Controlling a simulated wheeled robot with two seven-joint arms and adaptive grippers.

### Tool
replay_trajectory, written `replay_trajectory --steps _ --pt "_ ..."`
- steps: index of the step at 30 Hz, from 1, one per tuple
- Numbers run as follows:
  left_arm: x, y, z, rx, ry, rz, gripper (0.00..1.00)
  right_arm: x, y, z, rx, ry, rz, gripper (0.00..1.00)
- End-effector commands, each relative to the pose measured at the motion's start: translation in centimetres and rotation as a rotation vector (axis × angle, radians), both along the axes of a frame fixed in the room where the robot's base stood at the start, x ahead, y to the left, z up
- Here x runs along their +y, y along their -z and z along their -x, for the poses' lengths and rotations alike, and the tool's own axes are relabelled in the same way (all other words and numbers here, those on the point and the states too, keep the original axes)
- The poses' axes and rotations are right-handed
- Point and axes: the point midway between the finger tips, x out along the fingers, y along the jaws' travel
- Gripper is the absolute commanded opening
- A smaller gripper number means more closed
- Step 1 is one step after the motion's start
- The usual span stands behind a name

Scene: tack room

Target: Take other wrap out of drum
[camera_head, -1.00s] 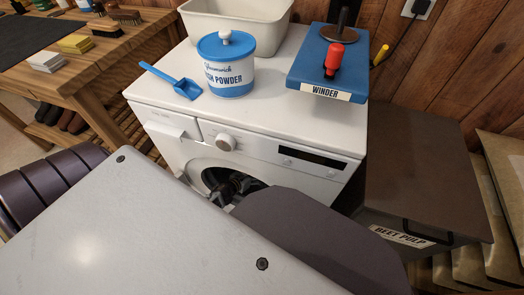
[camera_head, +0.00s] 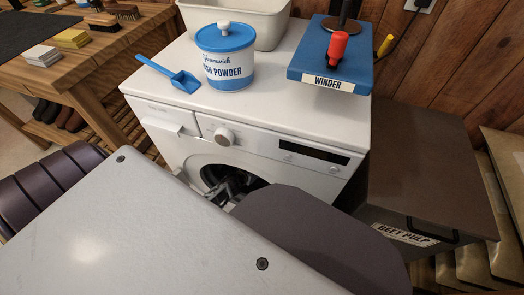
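The white washing machine (camera_head: 277,153) stands in the middle, with its round front opening, the drum (camera_head: 209,175), only partly in view. A dark grey gripper (camera_head: 232,187) is at this opening; I cannot tell which arm it belongs to. Its fingertips are hidden or too small to read, so I cannot tell whether it is open or holds anything. My own arm parts hide the lower front of the machine. No wrap can be made out in the drum. The other gripper is not visible.
On the machine stand a wash powder tub (camera_head: 225,60), a blue scoop (camera_head: 172,76), a blue winder (camera_head: 330,70) with a red handle, and a cream basin (camera_head: 262,20). A brown beet pulp bin (camera_head: 425,165) stands close at right. A wooden workbench (camera_head: 75,85) is at left.

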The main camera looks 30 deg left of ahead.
Motion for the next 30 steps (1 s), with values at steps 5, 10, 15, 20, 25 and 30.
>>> replay_trajectory --steps 5,10,15,20,25,30 --pt "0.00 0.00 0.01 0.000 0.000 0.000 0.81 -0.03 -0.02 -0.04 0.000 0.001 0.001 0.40" --pt "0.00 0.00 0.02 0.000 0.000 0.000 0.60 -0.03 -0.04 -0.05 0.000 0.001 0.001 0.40" --pt "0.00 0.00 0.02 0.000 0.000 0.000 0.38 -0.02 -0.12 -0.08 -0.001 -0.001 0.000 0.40" --pt "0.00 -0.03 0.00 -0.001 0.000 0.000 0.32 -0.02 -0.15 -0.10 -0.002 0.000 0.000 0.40" --pt "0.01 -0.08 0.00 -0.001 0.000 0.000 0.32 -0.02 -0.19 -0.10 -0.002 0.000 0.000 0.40" --pt "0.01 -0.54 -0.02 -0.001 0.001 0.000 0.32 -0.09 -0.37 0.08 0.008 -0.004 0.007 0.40"
